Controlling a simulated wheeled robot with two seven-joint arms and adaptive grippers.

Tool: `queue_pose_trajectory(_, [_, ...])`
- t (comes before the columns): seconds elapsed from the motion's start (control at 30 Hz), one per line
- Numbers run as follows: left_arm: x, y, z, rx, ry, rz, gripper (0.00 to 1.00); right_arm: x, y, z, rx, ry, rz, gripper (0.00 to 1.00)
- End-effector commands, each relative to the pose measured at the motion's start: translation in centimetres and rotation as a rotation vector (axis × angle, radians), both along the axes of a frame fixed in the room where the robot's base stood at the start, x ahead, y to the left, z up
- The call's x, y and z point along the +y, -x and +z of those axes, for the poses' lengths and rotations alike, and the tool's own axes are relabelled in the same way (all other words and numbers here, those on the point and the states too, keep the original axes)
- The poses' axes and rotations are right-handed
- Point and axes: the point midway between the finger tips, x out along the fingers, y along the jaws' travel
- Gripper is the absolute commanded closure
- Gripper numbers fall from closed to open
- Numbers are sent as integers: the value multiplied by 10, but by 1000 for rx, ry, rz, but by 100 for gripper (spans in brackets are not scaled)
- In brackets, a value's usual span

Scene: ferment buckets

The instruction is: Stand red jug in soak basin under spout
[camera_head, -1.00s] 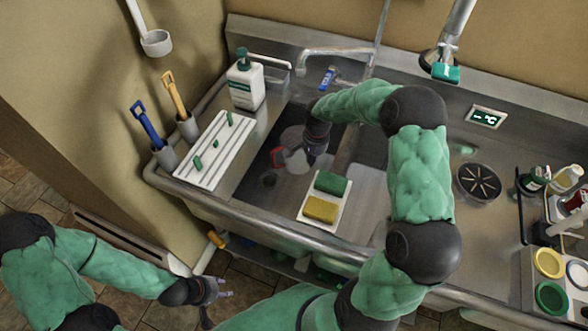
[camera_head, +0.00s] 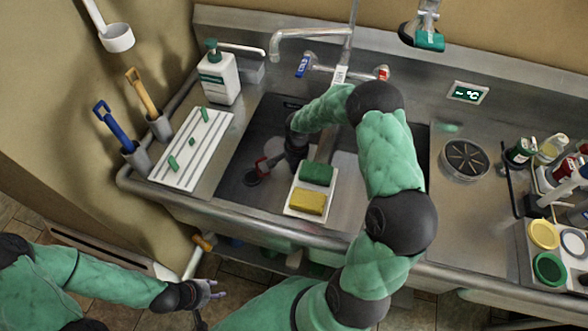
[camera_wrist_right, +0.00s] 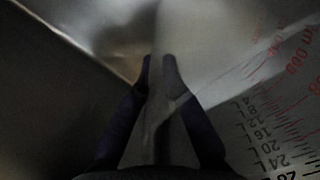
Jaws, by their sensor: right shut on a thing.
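The jug with the red handle (camera_head: 262,164) is down in the left sink basin (camera_head: 228,185), mostly hidden by my right gripper and arm. My right gripper (camera_head: 296,154) reaches into that basin beside it. In the right wrist view, my right gripper (camera_wrist_right: 158,62) is shut on a pale translucent part of the jug. The jug's wall, with red and dark scale marks (camera_wrist_right: 270,130), fills the right of that view. The tap spout (camera_head: 275,50) hangs over the back of the sink, behind the jug. My left gripper (camera_head: 212,291) is empty and appears open, in front of the sink.
A tray with green and yellow sponges (camera_head: 304,218) sits at the basin's front right. A ribbed white board (camera_head: 178,165) and soap bottle (camera_head: 219,80) stand left. A round drain (camera_head: 252,178) lies near the red handle. Bottles (camera_head: 519,152) and paint-like pots (camera_head: 543,235) crowd the right.

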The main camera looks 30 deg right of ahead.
Motion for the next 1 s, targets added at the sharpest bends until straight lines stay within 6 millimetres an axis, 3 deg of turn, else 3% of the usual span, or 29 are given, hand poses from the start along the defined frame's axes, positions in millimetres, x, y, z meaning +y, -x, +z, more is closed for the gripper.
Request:
queue_pose_trajectory(0.43, [0,0,-6,0,0,0,60,0,-1,-9,-3,1,0,100])
queue_pose_trajectory(0.5, [0,0,-4,0,0,0,60,0,0,-7,-1,0,0,74])
queue_pose_trajectory(0.53, [0,0,-4,0,0,0,60,0,0,-7,-1,0,0,70])
queue_pose_trajectory(1.0, [0,0,0,0,0,0,60,0,0,-2,-1,0,0,70])
